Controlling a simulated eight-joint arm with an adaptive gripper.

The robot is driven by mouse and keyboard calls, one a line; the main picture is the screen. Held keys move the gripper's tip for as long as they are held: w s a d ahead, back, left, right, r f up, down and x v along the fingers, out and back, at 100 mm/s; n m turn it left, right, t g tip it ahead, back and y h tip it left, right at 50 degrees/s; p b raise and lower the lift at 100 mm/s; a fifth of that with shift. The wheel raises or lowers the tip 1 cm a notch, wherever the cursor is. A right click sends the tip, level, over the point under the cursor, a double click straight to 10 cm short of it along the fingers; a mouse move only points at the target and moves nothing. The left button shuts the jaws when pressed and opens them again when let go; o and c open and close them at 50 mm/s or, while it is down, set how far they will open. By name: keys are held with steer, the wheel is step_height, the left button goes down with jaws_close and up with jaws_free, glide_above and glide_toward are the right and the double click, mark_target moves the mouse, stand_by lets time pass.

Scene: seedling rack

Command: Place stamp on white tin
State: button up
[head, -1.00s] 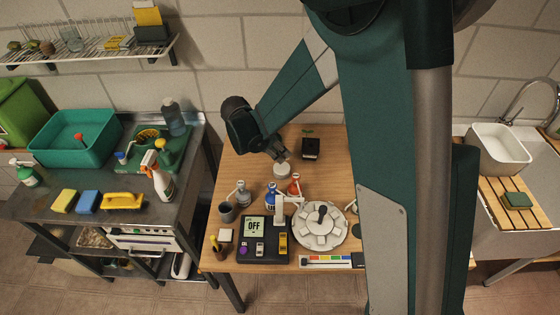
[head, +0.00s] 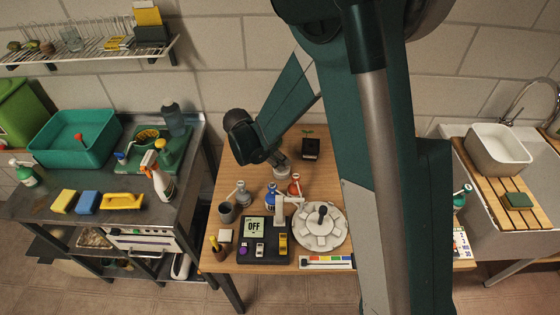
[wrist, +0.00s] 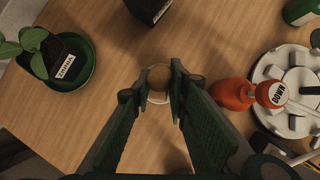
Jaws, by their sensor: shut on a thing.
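My gripper (wrist: 158,88) is shut on a round, wood-brown piece (wrist: 159,76), which I take to be the stamp. In the wrist view it sits between the fingertips, seen from above. A white rim shows just beneath it, which I take to be the white tin (wrist: 158,99). In the head view the white tin (head: 282,173) stands on the wooden table directly under my gripper (head: 277,161). The stamp is too small and covered to make out there. I cannot tell whether the stamp touches the tin.
A potted seedling (wrist: 68,55) in a green saucer is at left in the wrist view. A red bottle (wrist: 235,94) and a white round carousel (wrist: 285,92) are at right. A dark block (wrist: 148,8) lies beyond the fingertips. The scale (head: 262,240) is nearer the table's front.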

steer(key=shift+f, duration=0.2)
steer(key=o, duration=0.8)
steer(key=shift+o, duration=0.2)
steer(key=shift+r, duration=0.2)
steer(key=v, duration=1.2)
steer(key=shift+p, duration=0.3)
